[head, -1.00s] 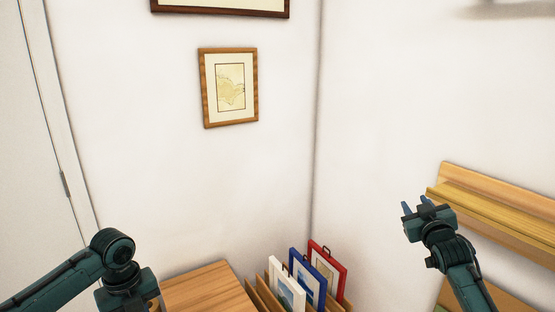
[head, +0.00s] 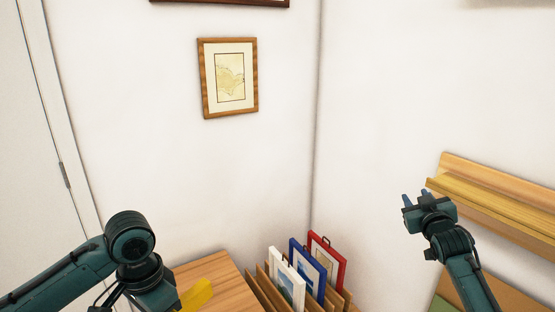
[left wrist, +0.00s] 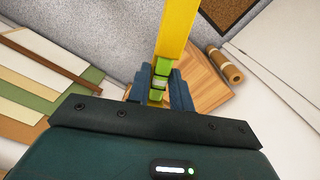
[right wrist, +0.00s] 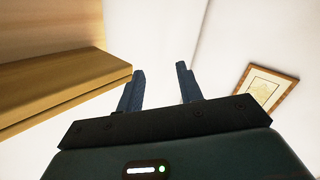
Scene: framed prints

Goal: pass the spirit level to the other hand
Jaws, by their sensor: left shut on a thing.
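The spirit level (left wrist: 174,32) is a yellow bar with green vials, seen in the left wrist view. My left gripper (left wrist: 160,90) is shut on it around the green vial part, and the bar extends away beyond the fingers. In the head view only a yellow end of the spirit level (head: 197,294) shows beside my left wrist; the left fingers are hidden there. My right gripper (head: 415,199) is raised at the right, well apart from the spirit level. In the right wrist view its two fingers (right wrist: 160,88) are spread with nothing between them.
A wooden table (head: 213,272) stands low at centre left. A rack (head: 262,288) beside it holds white, blue and red frames. A wooden wall shelf (head: 490,195) is close behind my right gripper. A framed print (head: 229,78) hangs on the wall. Space between my arms is open above the rack.

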